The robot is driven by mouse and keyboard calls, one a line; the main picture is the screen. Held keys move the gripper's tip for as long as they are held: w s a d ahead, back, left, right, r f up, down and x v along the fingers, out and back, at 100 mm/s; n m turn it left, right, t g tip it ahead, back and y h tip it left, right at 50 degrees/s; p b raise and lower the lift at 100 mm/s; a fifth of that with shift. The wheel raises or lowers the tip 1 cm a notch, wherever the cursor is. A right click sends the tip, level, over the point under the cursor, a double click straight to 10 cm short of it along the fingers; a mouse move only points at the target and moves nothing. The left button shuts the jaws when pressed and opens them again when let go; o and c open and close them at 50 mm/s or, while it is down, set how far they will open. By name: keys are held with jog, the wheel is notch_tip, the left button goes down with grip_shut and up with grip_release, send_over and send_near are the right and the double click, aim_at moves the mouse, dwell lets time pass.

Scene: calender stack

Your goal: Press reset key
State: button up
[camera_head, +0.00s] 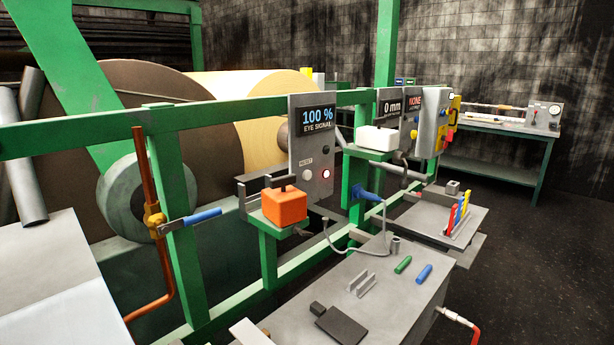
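A grey control panel (298,140) stands upright on the green rail near the middle of the view. Its screen (317,120) reads "100 % EYE SIGNAL". Below a small label that seems to read RESET is a pale round key (308,175), the likely reset key. An orange block (285,206) with a dark handle sits on a bracket just in front of the panel's lower left. The key's face is unobstructed in this view. My gripper is not in view.
A grey table (385,310) in front holds a dark plate (341,325), a green cylinder (403,265) and a blue cylinder (424,273). A copper pipe (146,200) with a blue-handled valve (200,218) stands left. More panels (428,125) follow along the rail. Dark floor is open at right.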

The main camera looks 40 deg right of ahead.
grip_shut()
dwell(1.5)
